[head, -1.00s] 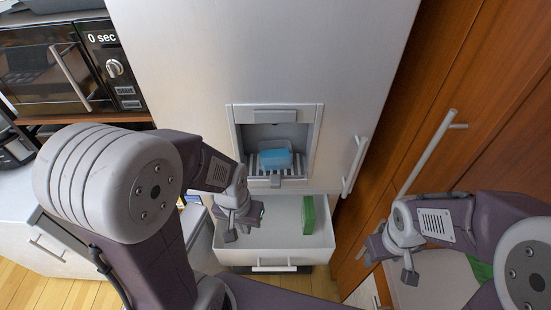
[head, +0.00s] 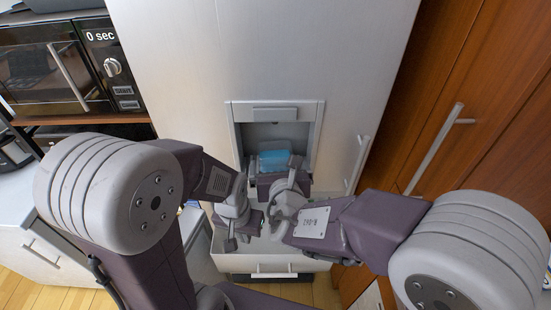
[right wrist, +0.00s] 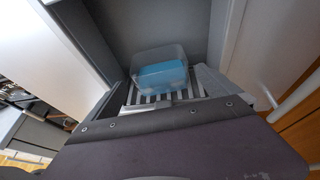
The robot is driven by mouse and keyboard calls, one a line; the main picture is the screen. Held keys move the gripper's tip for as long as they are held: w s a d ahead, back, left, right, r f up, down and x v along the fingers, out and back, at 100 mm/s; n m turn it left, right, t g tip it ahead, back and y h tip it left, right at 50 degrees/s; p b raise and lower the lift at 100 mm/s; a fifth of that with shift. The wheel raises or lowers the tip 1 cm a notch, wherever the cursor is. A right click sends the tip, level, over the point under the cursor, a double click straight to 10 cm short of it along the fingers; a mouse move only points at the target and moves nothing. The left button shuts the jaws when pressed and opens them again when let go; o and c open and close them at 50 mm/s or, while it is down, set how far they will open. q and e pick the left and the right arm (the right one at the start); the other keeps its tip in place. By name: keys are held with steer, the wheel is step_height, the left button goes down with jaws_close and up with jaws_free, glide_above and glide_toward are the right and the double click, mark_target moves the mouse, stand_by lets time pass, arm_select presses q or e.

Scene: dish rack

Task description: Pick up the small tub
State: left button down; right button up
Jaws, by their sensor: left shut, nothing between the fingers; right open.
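The small tub (head: 273,159) is a clear box with blue inside. It sits on the slatted tray in the recess of the tall white cabinet front, and shows in the right wrist view (right wrist: 160,76). My right gripper (head: 276,180) is open just in front of the tub and covers its lower part in the head view. In the right wrist view the gripper body fills the bottom, and the tub is beyond it; I cannot tell if the fingers touch it. My left gripper (head: 240,237) is shut and empty, lower down over the open drawer.
The recess walls (head: 237,133) stand close around the tub. An open white drawer (head: 262,264) lies below, partly hidden by my arms. A vertical door handle (head: 358,165) is right of the recess. A microwave (head: 50,65) stands at upper left.

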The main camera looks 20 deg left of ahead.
mark_target(273, 150)
steer(key=shift+x, duration=0.95)
steer(key=shift+w+a+f, duration=0.1)
steer(key=shift+w+a, duration=0.1)
steer(key=shift+w, duration=0.15)
steer(key=p+x, duration=0.1)
steer(key=x, duration=0.2)
steer(key=shift+w+p, duration=0.25)
steer(key=shift+p, duration=0.15)
steer(key=shift+w+a+f, duration=0.2)
steer(key=shift+w+f, duration=0.05)
steer(key=shift+w, duration=0.1)
steer(key=shift+s, duration=0.15)
steer(key=c, duration=0.9)
steer(key=shift+r, duration=0.1)
steer(key=c, duration=0.5)
